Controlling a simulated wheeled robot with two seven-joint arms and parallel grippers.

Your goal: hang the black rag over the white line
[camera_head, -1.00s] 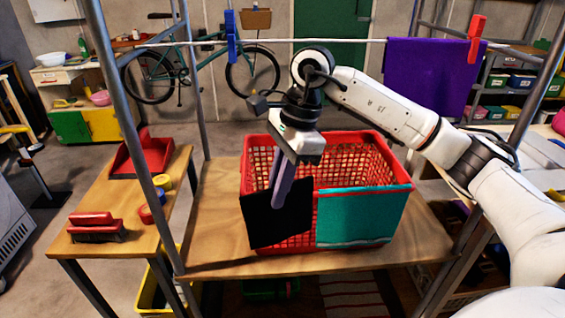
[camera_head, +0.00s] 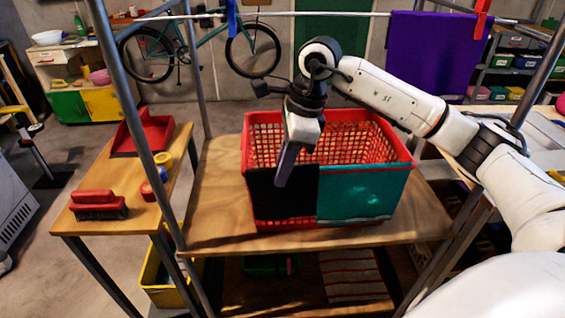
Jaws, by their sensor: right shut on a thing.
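The black rag (camera_head: 283,199) hangs over the front rim of the red basket (camera_head: 347,150), at its left half. My right gripper (camera_head: 284,182) reaches down in front of the basket and is shut on the rag near its upper edge. The white line (camera_head: 330,14) runs across the top of the view, above and behind the basket. A purple cloth (camera_head: 436,50) hangs over the line at the right. My left gripper is not in view.
A teal cloth (camera_head: 357,192) hangs on the basket's front right. A blue peg (camera_head: 232,18) and a red peg (camera_head: 482,16) sit on the line. Metal posts frame the wooden table (camera_head: 215,205). A side table with a red dustpan (camera_head: 150,135) stands left.

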